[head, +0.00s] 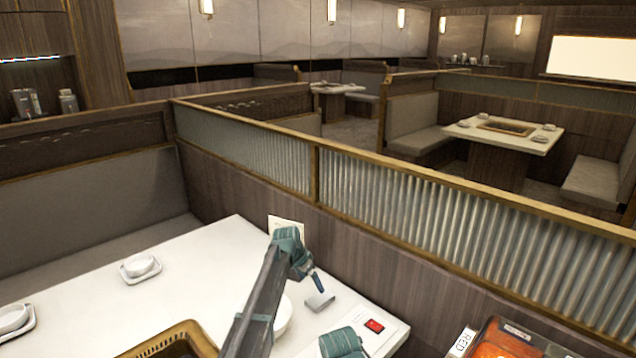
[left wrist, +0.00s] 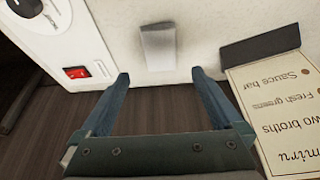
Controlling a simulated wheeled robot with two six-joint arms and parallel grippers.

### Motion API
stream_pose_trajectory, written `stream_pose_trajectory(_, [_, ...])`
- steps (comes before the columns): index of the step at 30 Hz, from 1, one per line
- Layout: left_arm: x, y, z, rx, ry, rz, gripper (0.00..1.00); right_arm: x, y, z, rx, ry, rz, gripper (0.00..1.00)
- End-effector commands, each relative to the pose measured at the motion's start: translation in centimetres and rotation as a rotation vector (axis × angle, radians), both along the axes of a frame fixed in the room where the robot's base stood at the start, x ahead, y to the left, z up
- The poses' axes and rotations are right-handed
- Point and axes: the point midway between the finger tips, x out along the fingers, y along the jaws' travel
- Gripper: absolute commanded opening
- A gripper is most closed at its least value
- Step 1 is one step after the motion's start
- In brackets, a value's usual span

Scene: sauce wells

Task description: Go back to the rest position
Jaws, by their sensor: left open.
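My left gripper (head: 317,284) is over the right part of the white table (head: 205,262), near the low partition. In the left wrist view its two blue fingers (left wrist: 160,76) are spread apart with nothing between them. A small grey plate-like piece (left wrist: 158,47) lies on the table just beyond the fingertips; it also shows below the gripper in the head view (head: 320,302). The fingers look apart from it. My right gripper cannot be made out in either view.
A menu card (left wrist: 285,115) stands beside the gripper. A red switch (head: 374,326) is on the table's right end. A white bowl (head: 283,315) is partly hidden by my arm.

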Motion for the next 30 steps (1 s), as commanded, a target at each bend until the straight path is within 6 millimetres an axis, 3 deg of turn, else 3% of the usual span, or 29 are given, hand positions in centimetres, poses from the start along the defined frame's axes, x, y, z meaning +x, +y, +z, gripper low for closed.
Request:
stream_pose_trajectory(21, [2.6,-2.6,-9.3,0.000,0.000,-0.001,1.00,0.0,0.0,-9.3,0.000,0.000,0.001,1.00])
stream_pose_trajectory(30, [2.9,-2.9,-10.1,0.000,0.000,0.000,1.00,0.0,0.0,-10.1,0.000,0.000,0.001,1.00])
